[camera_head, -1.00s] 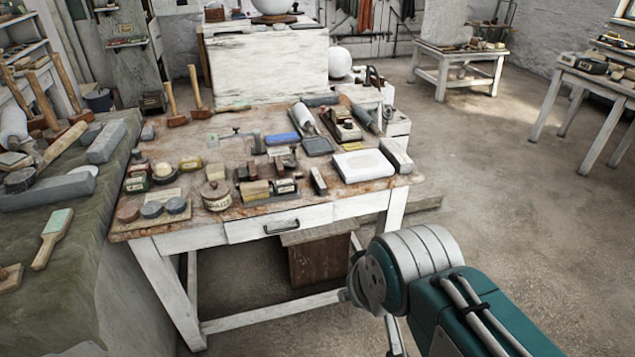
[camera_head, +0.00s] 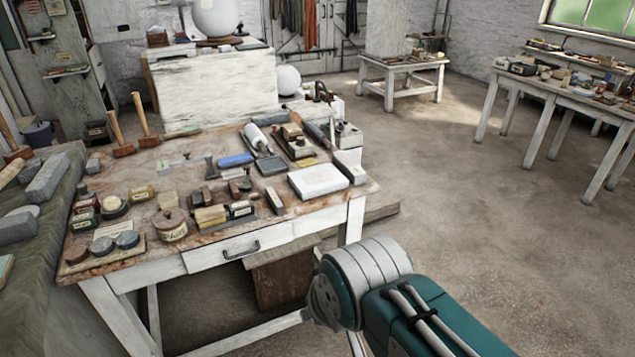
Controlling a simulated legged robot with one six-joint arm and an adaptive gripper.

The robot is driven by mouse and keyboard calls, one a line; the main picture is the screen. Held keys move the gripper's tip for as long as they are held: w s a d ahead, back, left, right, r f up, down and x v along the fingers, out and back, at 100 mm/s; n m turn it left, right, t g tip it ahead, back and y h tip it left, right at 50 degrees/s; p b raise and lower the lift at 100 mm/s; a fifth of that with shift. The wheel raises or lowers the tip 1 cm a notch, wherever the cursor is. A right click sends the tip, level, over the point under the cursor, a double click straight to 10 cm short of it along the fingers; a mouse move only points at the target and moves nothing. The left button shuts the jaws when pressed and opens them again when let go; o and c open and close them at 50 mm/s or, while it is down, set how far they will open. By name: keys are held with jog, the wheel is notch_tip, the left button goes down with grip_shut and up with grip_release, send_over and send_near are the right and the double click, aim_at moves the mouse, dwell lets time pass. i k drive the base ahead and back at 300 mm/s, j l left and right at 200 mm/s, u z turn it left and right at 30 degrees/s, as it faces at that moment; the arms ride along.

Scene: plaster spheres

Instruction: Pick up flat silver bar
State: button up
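I cannot pick out a flat silver bar with certainty. A thin silvery metal piece (camera_head: 172,163) lies toward the back left of the cluttered worktable (camera_head: 222,250), but it is too small to tell whether it is a flat bar. My teal and white arm rises from the bottom right, in front of the table. My gripper is not in view.
The table holds a white block (camera_head: 318,181), a blue block (camera_head: 236,160), a round tin (camera_head: 172,226) and two mallets (camera_head: 146,120). A green-covered bench (camera_head: 45,250) stands at left. Another table (camera_head: 560,88) stands at right. The floor (camera_head: 470,210) between is open.

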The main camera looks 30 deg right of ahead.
aim_at(279, 208)
jog(key=i+l, duration=0.2)
jog(key=i, duration=0.25)
jog(key=i+l, duration=0.15)
jog(key=i, duration=0.35)
jog(key=i+l, duration=0.2)
jog(key=i, duration=0.25)
